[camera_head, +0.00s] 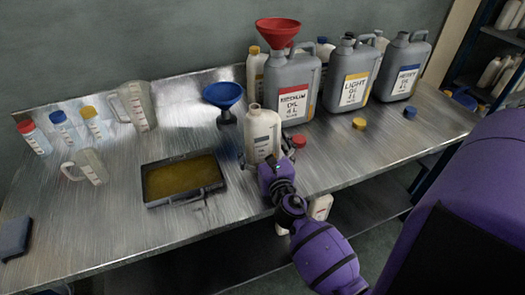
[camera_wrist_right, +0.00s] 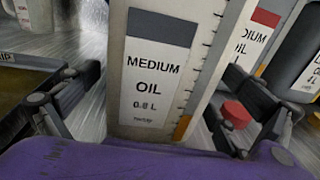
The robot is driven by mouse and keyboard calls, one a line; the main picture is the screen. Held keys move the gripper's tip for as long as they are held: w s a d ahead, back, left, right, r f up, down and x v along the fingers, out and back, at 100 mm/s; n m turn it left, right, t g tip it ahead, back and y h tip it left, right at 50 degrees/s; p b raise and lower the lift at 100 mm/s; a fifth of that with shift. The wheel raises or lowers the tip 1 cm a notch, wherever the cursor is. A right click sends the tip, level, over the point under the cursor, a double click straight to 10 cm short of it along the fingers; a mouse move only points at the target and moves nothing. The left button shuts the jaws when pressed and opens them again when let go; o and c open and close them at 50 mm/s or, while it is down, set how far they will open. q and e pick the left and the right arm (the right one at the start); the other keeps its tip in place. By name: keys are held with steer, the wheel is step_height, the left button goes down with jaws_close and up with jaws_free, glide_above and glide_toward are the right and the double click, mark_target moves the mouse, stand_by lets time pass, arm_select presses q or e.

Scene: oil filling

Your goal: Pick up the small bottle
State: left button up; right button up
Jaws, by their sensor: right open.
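A small white bottle (camera_head: 263,132) without a cap stands upright near the middle of the table's front half. My right gripper (camera_head: 266,160) is at the bottle from the front. Its fingers are open, one on each side of the bottle, and in the wrist view there are gaps between the fingers (camera_wrist_right: 160,108) and the bottle's sides. The bottle's lower part is partly hidden by the gripper in the head view. My left gripper is not in view.
A tray of oil (camera_head: 150,201) lies left of the bottle. A blue funnel (camera_head: 223,95) stands behind it. A red cap (camera_head: 299,141) lies close to the right finger. A large medium oil can (camera_head: 291,78) with a red funnel (camera_head: 278,31) stands behind right.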

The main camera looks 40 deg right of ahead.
mark_target(267, 127)
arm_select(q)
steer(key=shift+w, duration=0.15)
arm_select(e)
steer(key=shift+c, duration=1)
steer(key=c, duration=1.2)
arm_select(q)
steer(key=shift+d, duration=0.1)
arm_select(e)
steer(key=shift+c, duration=0.2)
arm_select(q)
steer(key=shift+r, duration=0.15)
arm_select(e)
steer(key=shift+r, duration=0.2)
